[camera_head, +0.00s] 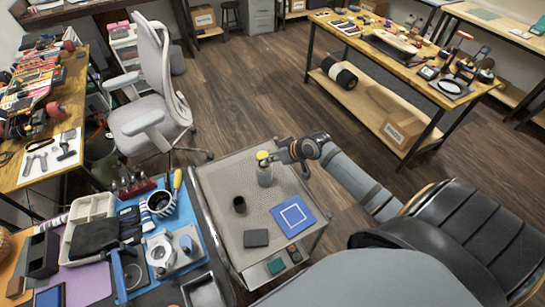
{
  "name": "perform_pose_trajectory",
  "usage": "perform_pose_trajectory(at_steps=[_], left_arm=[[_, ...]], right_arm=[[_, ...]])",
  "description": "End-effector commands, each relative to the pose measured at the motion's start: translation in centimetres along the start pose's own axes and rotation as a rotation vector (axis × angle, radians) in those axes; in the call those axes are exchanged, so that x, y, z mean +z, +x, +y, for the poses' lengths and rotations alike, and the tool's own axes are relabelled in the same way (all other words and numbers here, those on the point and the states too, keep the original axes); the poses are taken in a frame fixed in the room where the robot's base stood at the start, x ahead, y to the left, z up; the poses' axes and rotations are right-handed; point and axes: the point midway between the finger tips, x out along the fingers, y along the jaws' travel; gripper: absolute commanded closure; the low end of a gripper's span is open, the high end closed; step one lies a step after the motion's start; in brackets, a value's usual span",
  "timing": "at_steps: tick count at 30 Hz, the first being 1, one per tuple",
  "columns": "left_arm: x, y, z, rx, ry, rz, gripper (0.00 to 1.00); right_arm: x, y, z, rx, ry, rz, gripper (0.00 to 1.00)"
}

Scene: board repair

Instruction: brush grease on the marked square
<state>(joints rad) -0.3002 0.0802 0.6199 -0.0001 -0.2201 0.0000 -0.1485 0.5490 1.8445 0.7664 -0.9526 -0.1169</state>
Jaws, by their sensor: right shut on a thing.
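A blue board (280,226) with a white square outline (294,214) lies flat at the right front of the grey cart top (215,180). A dark cup (239,204) stands left of the board, and a dark grey block (256,238) lies in front of the cup. I cannot make out a brush for certain. My left gripper is out of view.
A bench at left of the cart is crowded with a striped mug (162,203), a grey metal fixture (172,253) and trays. An office chair (153,105) stands behind. A wooden workbench (400,70) is at the back right. The cart's middle is mostly clear.

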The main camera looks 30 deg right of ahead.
Motion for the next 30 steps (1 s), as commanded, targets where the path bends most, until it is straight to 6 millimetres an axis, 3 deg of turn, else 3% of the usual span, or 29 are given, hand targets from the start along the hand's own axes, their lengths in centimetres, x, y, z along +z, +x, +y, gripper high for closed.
perform_pose_trajectory(at_steps=[30], left_arm=[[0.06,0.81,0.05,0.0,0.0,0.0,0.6]], right_arm=[[0.84,0.94,0.19,0.0,0.0,0.0,1.0]])
